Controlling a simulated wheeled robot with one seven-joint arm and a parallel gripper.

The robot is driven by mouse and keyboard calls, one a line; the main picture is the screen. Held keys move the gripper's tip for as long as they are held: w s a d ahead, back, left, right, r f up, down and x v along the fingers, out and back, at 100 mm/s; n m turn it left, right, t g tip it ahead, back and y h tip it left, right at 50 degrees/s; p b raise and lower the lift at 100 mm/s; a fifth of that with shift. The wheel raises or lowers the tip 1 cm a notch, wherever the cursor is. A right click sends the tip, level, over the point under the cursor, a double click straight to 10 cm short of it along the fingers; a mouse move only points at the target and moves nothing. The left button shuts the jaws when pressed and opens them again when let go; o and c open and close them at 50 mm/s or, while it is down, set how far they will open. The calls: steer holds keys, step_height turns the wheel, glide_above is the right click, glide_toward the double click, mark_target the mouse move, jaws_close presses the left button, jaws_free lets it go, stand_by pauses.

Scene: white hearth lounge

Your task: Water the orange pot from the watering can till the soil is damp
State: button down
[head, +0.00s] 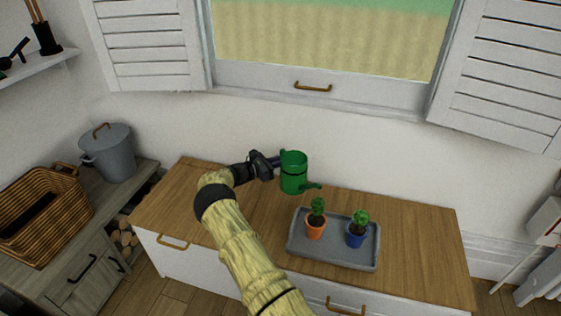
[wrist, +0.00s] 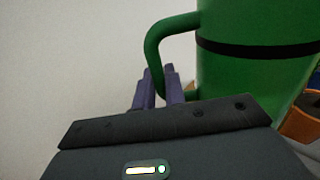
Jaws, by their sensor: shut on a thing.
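The green watering can (head: 293,173) with a dark band is held upright near the back of the wooden counter, its spout pointing right toward the tray. My gripper (head: 269,163) is shut on its handle from the left. In the wrist view the fingers (wrist: 159,88) close on the handle's lower part beside the can body (wrist: 250,70). The orange pot (head: 315,229) with a small green plant stands in the grey tray (head: 291,250), right of and nearer than the can. In the wrist view the orange pot (wrist: 300,120) shows partly at the right edge. Its soil is too small to judge.
A blue pot (head: 355,237) with a plant stands in the tray, right of the orange one. The wall and window sill are close behind the can. The counter's right end (head: 430,250) is clear. A lidded grey bin (head: 113,157) and wicker basket (head: 40,210) stand left.

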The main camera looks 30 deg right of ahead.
mark_target(281, 149)
steer(key=shift+r+p, duration=1.05)
steer(key=shift+r, duration=1.05)
